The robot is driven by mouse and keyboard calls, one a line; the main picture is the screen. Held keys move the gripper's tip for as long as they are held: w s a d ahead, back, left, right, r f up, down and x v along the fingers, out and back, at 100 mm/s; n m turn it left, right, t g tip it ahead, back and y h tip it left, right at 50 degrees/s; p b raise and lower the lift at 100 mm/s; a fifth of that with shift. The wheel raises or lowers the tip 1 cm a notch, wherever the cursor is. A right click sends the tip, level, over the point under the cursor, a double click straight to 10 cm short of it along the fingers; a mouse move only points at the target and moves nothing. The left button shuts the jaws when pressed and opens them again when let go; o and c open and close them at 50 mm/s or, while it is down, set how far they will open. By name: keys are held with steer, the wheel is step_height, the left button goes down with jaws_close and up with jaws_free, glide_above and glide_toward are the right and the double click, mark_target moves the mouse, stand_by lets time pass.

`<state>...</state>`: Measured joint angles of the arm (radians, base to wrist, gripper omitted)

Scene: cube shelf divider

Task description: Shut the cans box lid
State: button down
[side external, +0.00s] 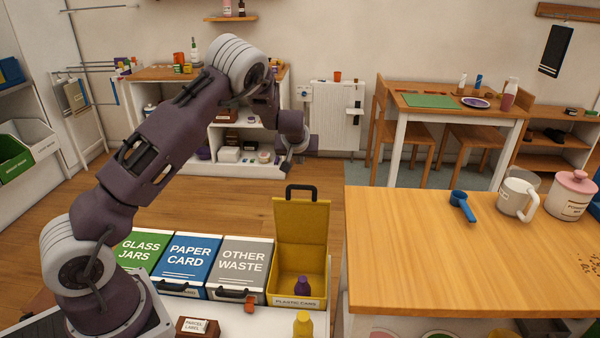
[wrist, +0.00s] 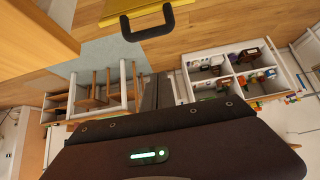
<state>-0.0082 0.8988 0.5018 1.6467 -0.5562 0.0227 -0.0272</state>
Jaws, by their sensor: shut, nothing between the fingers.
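The yellow cans box (side external: 283,290), labelled "PLASTIC CANS", stands at the right end of a row of bins. Its lid (side external: 300,228) is open and stands upright at the back, with a black handle (side external: 300,188) on its top edge. The handle also shows at the top of the wrist view (wrist: 147,32), with the lid's edge (wrist: 122,12) just above it. A purple bottle (side external: 302,286) is inside the box. My gripper (side external: 286,166) is shut and empty. In the side view it appears just above and left of the handle, apart from it.
Closed bins for other waste (side external: 240,265), paper card (side external: 190,262) and glass jars (side external: 140,250) stand left of the box. A yellow bottle (side external: 303,325) stands in front. A wooden counter (side external: 450,255) rises close on the right. Open floor lies behind.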

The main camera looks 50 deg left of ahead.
steer(key=f, duration=0.2)
steer(key=w+a+f, duration=0.1)
steer(key=f, duration=0.5)
steer(key=shift+w+a+f, duration=0.2)
steer(key=shift+w+a, duration=0.05)
steer(key=shift+w, duration=0.05)
